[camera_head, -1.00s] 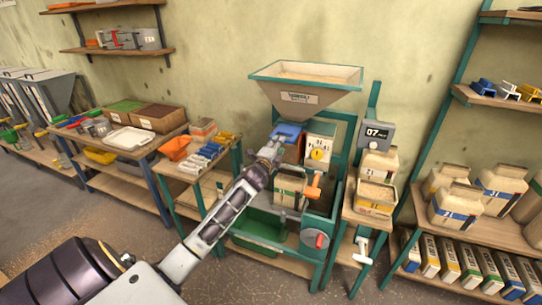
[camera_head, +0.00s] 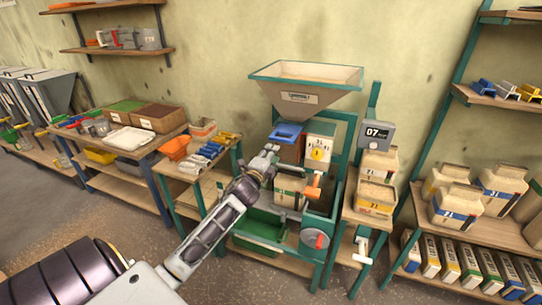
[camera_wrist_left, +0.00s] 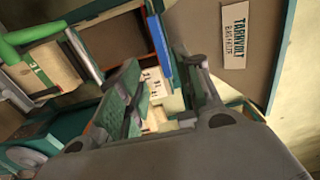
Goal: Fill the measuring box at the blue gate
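The blue gate (camera_head: 286,132) sits under the hopper (camera_head: 313,97) of the green-framed machine. It also shows as a blue strip in the left wrist view (camera_wrist_left: 160,55). A cream box (camera_head: 290,186) stands below it inside the frame; I cannot tell for sure that this is the measuring box. My left gripper (camera_head: 269,153) is just below and left of the gate, apart from it. In the left wrist view its fingers (camera_wrist_left: 165,95) are spread with a gap and nothing held between them. My right gripper is not in view.
An orange handle (camera_head: 313,191) and a red knob (camera_head: 316,240) are on the machine. A green tray (camera_head: 257,229) lies low in it. A bench with tools (camera_head: 205,158) is close at left.

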